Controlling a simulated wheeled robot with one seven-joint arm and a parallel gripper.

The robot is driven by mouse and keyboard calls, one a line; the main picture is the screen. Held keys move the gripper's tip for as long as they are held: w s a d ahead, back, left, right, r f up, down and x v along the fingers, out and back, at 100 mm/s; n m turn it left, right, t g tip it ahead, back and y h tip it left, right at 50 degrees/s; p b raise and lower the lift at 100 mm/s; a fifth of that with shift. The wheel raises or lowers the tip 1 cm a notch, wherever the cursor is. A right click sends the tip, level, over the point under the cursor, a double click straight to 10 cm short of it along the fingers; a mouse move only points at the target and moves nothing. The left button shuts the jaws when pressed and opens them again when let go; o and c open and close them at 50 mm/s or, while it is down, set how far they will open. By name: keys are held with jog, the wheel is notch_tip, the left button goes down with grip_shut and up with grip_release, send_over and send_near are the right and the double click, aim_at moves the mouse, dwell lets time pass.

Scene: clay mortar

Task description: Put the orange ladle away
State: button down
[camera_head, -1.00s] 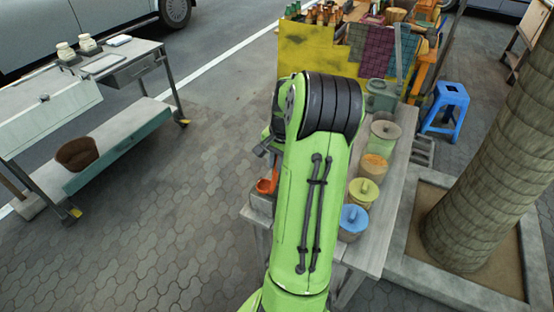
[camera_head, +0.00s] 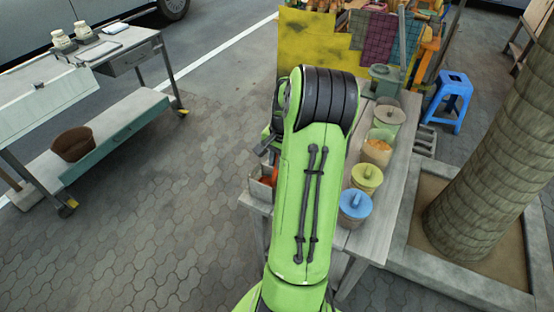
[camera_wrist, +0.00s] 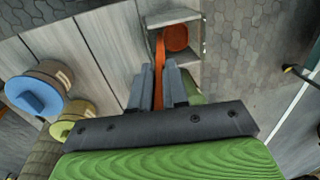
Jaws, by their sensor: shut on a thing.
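The orange ladle (camera_wrist: 177,38) shows in the wrist view with its round bowl inside the outline of a grey open box (camera_wrist: 187,15). Its handle runs back between the fingers of my gripper (camera_wrist: 158,82), which is shut on it. I cannot tell whether the bowl touches the box floor. In the head view only a small orange part of the ladle (camera_head: 269,174) shows above the box (camera_head: 260,190) at the table's left edge. My arm hides the rest of it.
The wooden table (camera_head: 375,240) carries a blue-lidded jar (camera_head: 355,205), a yellow-lidded jar (camera_head: 366,178), an orange-filled jar (camera_head: 377,149) and other pots along its right side. A blue stool (camera_head: 452,95) and a tree trunk (camera_head: 490,190) stand at right.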

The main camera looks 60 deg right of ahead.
jog(key=c, duration=1.1)
grip_release()
jog(key=shift+o, duration=0.2)
notch_tip(320, 180, up, 16)
jog(key=s+p, duration=0.2)
jog(key=p, duration=0.1)
jog(key=shift+f+p, duration=0.15)
jog(key=shift+p, duration=0.25)
jog(key=shift+s, duration=0.1)
